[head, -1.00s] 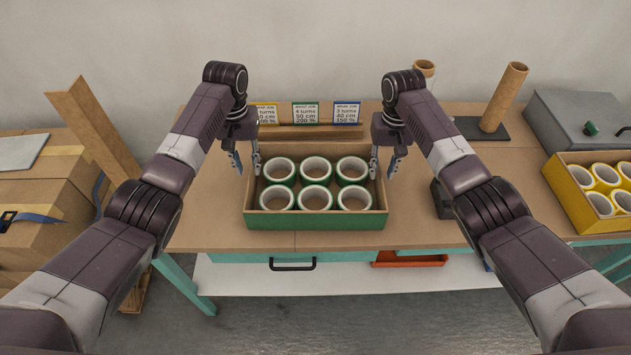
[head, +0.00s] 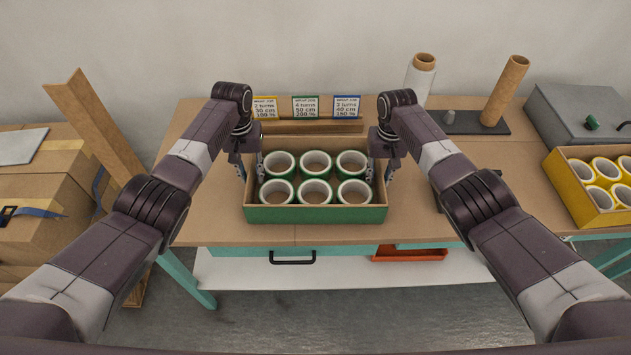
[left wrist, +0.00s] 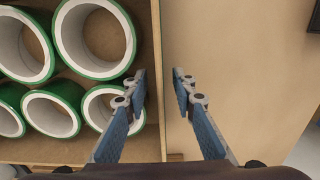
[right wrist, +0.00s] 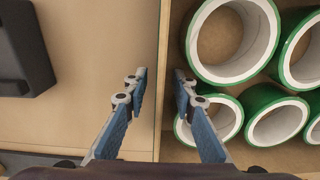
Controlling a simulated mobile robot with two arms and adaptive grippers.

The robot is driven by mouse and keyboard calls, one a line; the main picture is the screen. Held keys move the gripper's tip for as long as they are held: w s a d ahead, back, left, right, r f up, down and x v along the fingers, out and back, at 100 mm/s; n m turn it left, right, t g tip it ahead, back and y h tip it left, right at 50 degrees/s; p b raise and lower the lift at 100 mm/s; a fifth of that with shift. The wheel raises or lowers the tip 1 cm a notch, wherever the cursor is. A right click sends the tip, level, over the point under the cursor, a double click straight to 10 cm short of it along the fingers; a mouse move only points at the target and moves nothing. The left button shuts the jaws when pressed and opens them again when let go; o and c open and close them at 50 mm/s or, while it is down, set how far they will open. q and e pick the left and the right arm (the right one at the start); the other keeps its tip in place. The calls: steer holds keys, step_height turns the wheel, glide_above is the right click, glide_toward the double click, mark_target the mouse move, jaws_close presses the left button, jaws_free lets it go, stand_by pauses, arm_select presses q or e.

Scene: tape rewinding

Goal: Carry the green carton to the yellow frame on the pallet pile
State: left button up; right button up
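The green carton (head: 316,214) stands on the table in the head view, holding several green-rimmed tape rolls. My left gripper (head: 251,171) is low at its left wall. In the left wrist view the open fingers (left wrist: 160,92) are on either side of that wall (left wrist: 156,45), with gaps beside it. My right gripper (head: 381,172) is at the right wall. In the right wrist view its open fingers (right wrist: 160,90) straddle the wall (right wrist: 176,50), with the right finger close to it.
A yellow carton of rolls (head: 588,201) and a grey case (head: 572,112) stand at the right. A dark base with tubes (head: 505,92) and job cards (head: 305,107) are behind. Brown boxes (head: 48,190) are at the left.

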arm_select(q)
steer(key=shift+f, duration=0.65)
arm_select(e)
steer(key=shift+f, duration=0.6)
arm_select(q)
jaws_close()
arm_select(e)
jaws_close()
arm_select(q)
steer(key=shift+r, duration=0.1)
